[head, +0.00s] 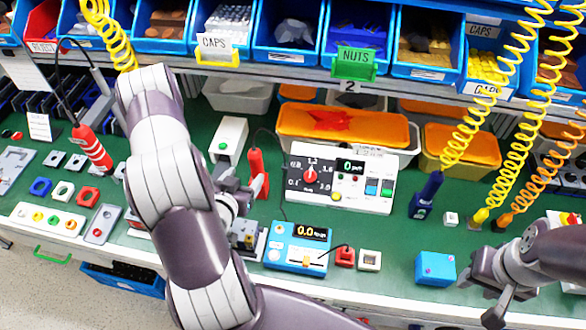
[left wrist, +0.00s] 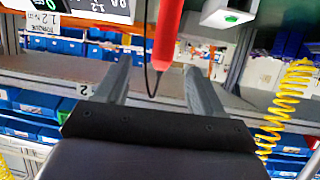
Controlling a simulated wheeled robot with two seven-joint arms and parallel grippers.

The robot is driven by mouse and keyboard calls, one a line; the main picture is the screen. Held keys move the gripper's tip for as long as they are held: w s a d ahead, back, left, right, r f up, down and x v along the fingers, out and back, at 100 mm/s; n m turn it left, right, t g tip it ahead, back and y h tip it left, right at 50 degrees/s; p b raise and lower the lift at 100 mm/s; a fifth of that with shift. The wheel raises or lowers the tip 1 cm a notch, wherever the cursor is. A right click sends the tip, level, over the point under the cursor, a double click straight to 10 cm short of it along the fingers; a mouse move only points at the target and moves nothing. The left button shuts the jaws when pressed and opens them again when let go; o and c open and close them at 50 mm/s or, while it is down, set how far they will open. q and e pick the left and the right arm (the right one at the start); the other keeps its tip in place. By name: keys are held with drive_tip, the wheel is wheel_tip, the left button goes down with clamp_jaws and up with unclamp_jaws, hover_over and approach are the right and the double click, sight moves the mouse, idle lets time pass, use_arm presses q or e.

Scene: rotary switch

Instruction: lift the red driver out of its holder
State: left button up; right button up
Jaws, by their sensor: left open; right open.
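The red driver (head: 258,172) stands roughly upright on the green bench in the head view, with a thin dark cable looping from it. It also shows in the left wrist view (left wrist: 167,35), between the lines of my two fingers and near their tips. My left gripper (head: 242,188) is open, just left of the driver; no grip on it shows. In the left wrist view the open fingers (left wrist: 155,75) have a clear gap. The driver's holder cannot be made out. My right gripper (head: 480,295) is open and empty at the lower right.
A white panel with a red knob (head: 340,177) stands right of the driver, and a blue meter (head: 297,247) in front. A white box (head: 229,138) stands behind my left gripper. Yellow coiled cords (head: 515,95) hang at right.

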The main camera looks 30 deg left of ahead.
use_arm(q)
drive_tip(key=p+x, duration=0.1)
drive_tip(key=x, duration=0.3)
drive_tip(key=p+x, duration=0.1)
drive_tip(key=x, duration=0.3)
drive_tip(key=p+x, duration=0.1)
drive_tip(key=x, duration=0.3)
drive_tip(key=shift+a+r, duration=0.15)
drive_tip(key=shift+a, duration=0.25)
drive_tip(key=shift+w+a, duration=0.1)
drive_tip(key=c, duration=0.7)
clamp_jaws()
wheel_tip(320, 180, up, 10)
drive_tip(key=b, duration=0.1)
drive_tip(key=shift+o, duration=0.8)
unclamp_jaws()
clamp_jaws()
